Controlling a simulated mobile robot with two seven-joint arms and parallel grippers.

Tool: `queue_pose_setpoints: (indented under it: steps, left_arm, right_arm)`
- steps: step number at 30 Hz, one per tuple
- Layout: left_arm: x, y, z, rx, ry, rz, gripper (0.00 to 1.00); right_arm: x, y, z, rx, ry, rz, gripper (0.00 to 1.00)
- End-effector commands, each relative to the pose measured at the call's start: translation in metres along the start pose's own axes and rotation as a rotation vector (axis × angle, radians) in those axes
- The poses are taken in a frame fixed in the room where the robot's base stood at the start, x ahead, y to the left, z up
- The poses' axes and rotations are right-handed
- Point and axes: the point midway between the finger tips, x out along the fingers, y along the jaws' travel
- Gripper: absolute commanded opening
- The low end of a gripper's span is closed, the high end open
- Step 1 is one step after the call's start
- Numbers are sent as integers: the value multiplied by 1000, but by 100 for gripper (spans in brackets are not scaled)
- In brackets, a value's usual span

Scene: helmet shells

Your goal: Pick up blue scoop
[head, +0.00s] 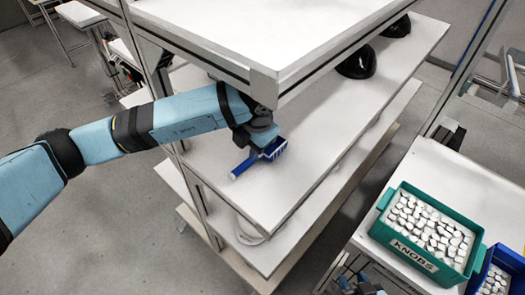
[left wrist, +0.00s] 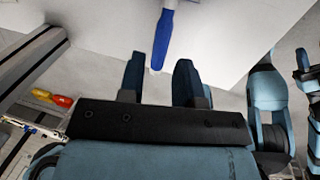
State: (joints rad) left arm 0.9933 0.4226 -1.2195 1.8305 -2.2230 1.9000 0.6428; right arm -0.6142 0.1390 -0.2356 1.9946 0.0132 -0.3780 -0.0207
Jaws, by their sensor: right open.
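The blue scoop (head: 243,167) lies on the white middle shelf (head: 290,185) of the rack, its handle pointing to the lower left in the head view. My left gripper (head: 264,143) is right at the scoop's other end and partly covers it. In the left wrist view, the blue handle (left wrist: 162,40) hangs down from the top edge of the picture, and its end lies between the two spread fingers of my left gripper (left wrist: 160,78). I see no finger closed on it. My right gripper (head: 362,286) shows only partly at the bottom edge of the head view.
The rack's top shelf (head: 215,20) overhangs my left arm, with a metal post (head: 160,75) beside it. Black helmet shells (head: 357,64) stand farther back on the middle shelf. A green KNOBS bin (head: 422,262) and a blue bin (head: 510,262) are on the right-hand table.

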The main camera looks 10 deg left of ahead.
Motion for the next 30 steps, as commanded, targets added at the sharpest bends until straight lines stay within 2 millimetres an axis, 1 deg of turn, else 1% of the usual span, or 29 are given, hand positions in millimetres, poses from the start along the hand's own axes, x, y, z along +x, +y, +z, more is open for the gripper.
queue_pose_setpoints:
  steps: [3,11,15,18,21,27,28,29,30]
  left_arm:
    - [16,0,0,0,2,-2,32]
    - [37,-2,-2,1,2,-3,32]
    - [58,-4,-4,2,2,-4,32]
    - [72,-4,-3,0,0,-4,32]
    - [78,-4,-3,1,-1,-4,32]
    - [79,-4,-2,2,-2,-4,32]
    - [79,-4,-2,2,-2,-4,29]
    - [79,-4,-2,2,-2,-4,22]
    - [79,-4,-2,2,-2,-4,13]
  right_arm:
    - [-3,0,-5,0,0,1,43]
    - [-7,0,-10,0,-3,1,43]
    - [-12,1,-18,-1,-3,3,43]
    - [-13,2,-19,-2,1,6,43]
    - [-13,3,-20,-2,2,8,43]
    - [-13,3,-19,-2,1,8,43]
    - [-13,3,-19,-2,1,8,43]
    - [-13,3,-19,-1,1,8,43]
    - [-13,3,-19,-1,1,8,43]
